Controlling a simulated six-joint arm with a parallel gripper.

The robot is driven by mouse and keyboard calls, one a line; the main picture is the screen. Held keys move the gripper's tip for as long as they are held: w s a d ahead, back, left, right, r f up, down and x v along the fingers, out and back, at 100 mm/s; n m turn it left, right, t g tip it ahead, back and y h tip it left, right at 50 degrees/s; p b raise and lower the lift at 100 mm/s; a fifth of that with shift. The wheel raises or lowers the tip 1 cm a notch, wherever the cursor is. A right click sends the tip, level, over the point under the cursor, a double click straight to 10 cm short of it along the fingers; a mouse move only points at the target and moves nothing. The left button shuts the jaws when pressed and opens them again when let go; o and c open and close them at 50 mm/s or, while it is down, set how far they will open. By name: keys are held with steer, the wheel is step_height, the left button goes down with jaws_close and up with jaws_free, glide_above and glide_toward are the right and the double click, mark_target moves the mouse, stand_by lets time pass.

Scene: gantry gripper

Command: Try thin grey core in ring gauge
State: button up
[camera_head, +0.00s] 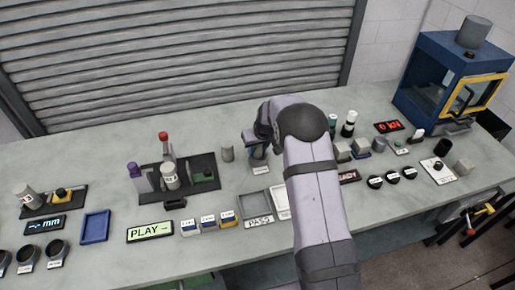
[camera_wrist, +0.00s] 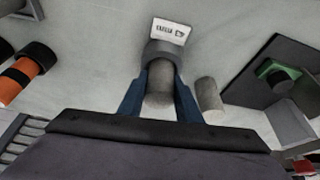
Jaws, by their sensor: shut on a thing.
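My gripper (camera_wrist: 160,90) has its blue fingers shut on a grey cylindrical core (camera_wrist: 159,100). The dark grey ring gauge (camera_wrist: 166,50) is at the far end of the held core in the wrist view, beside a small white label. The core overlaps the ring there; I cannot tell whether it is inside it or only above it. In the head view my gripper (camera_head: 257,142) is over the gauge spot, and my arm hides part of it. A second grey core (camera_wrist: 208,93) stands free beside the fingers; it also shows in the head view (camera_head: 227,153).
A dark fixture board (camera_head: 207,181) with red- and purple-topped parts stands to the left. The PASS tray (camera_head: 259,221) is in front. Grey blocks and black-capped cylinders (camera_head: 349,124) are to the right. A blue machine (camera_head: 428,85) stands at the far right.

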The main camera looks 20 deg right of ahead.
steer(key=o, duration=1.3)
steer(key=shift+o, duration=0.2)
steer(key=shift+r, duration=0.1)
step_height(320, 180, up, 8)
steer(key=p, duration=0.6)
steer(key=shift+s+a+f+m, duration=0.1)
steer(key=shift+s+f+m, duration=0.2)
steer(key=shift+s, duration=0.1)
steer(key=shift+s+a+f+m, duration=0.1)
steer(key=shift+s+f+m, duration=0.05)
steer(key=shift+s+m, duration=0.2)
steer(key=shift+s+r+m+h, duration=0.15)
steer(key=shift+s+m+h, duration=0.05)
steer(key=shift+m+h, duration=0.1)
steer(key=r, duration=0.1)
steer(key=d+r, duration=0.1)
steer(key=w+r+m, duration=0.1)
steer(key=shift+w+d+r+h, duration=0.1)
steer(key=shift+d+r+h, duration=0.05)
steer(key=shift+h, duration=0.15)
steer(key=w+d+r+m+b, duration=0.1)
steer(key=w+d+r+b, duration=0.1)
steer(key=w+d+b, duration=0.3)
steer(key=shift+d+r+b, duration=0.15)
steer(key=shift+d+b, duration=0.15)
steer(key=shift+d, duration=0.35)
